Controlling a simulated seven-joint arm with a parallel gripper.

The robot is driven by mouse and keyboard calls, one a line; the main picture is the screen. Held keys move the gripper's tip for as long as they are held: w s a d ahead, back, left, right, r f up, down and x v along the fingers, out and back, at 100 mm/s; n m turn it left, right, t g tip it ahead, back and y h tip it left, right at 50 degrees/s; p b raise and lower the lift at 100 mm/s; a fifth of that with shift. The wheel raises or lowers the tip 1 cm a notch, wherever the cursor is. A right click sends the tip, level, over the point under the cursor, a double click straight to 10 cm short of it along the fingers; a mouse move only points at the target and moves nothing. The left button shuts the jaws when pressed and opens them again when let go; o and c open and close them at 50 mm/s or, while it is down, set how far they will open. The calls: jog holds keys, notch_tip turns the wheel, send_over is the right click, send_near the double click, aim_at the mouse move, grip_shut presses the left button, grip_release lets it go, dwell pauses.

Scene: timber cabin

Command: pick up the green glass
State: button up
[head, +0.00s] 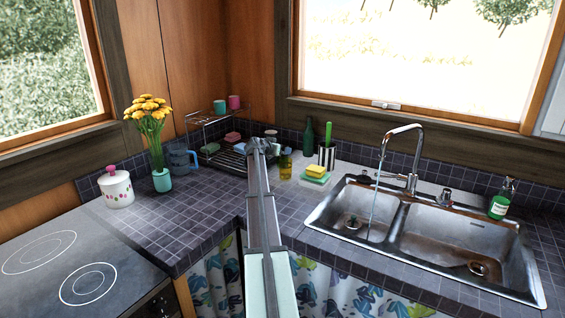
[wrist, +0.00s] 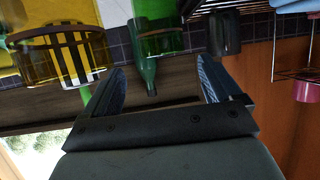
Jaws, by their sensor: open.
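The green glass (wrist: 168,42) is see-through and shows at the top of the wrist view, which is upside down. It lies in line with the gap between my fingers, ahead of the fingertips, and the frame edge cuts it off. My gripper (wrist: 160,64) is open, with nothing between its fingers. In the head view my gripper (head: 261,146) is at the back counter corner, seen along my arm. I cannot make out the green glass there; my arm seems to hide it.
A yellow glass (wrist: 38,62) stands beside the green glass, with a dark glass (wrist: 223,34) on the other side. A green bottle (head: 308,140) and a striped utensil holder (head: 327,157) stand behind. A dish rack (head: 212,152) is at left, the sink (head: 440,235) at right.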

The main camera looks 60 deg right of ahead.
jog(key=x, duration=0.4)
jog(key=shift+w+d+f, duration=0.15)
jog(key=shift+w+f, duration=0.15)
jog(key=shift+f, duration=0.1)
jog(key=shift+c, duration=0.5)
jog(key=c, duration=1.5)
jog(key=shift+o, duration=0.2)
jog(key=shift+r, duration=0.15)
